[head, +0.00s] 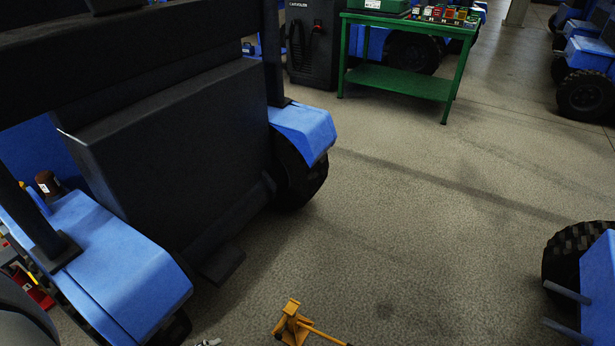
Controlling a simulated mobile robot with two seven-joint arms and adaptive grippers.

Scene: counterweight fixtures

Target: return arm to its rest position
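Neither of my grippers can be made out in the head view. A dark grey rounded form at the lower left corner may be part of my own left arm, but I cannot tell. A small pale piece at the bottom edge is cut off, and I cannot tell what it is. A large blue and black vehicle (180,150) fills the left side. Its big dark flat block hangs between blue fenders, and one black wheel (300,179) shows.
A yellow jack-like stand (292,325) with a handle is on the floor at the bottom. A green table (400,82) holding a green case and small coloured items stands at the back. Another blue vehicle (598,280) is at lower right. The concrete floor (420,220) between is clear.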

